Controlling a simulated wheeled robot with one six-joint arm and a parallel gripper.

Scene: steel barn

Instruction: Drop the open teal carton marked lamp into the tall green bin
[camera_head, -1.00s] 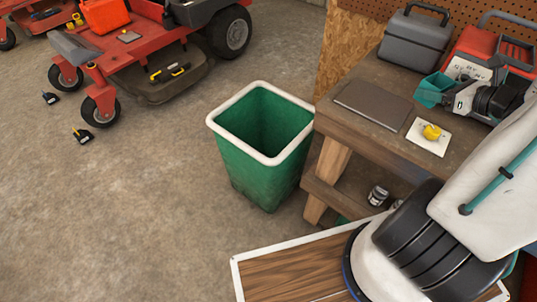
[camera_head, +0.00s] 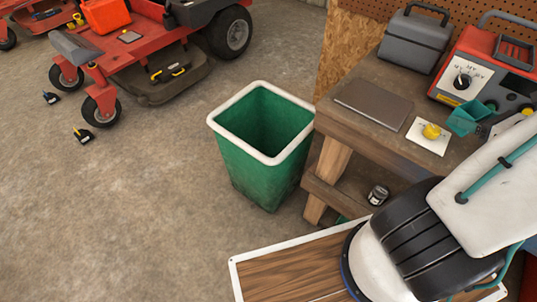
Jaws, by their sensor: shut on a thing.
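The open teal carton (camera_head: 464,120) is over the right part of the workbench, in front of the red charger-like unit. My gripper (camera_head: 483,129) is shut on it, mostly hidden behind my white arm. The lamp marking cannot be read from here. The tall green bin (camera_head: 262,165) with a white rim stands upright on the floor, left of the bench. Its mouth is open and I see nothing inside, though its bottom is dark. The carton and gripper are well to the right of the bin.
The workbench (camera_head: 345,128) holds a flat grey laptop-like slab (camera_head: 373,103), a yellow knob on a white plate (camera_head: 431,132), a grey toolbox (camera_head: 412,42) and the red unit (camera_head: 475,65). A red mower (camera_head: 150,35) stands back left.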

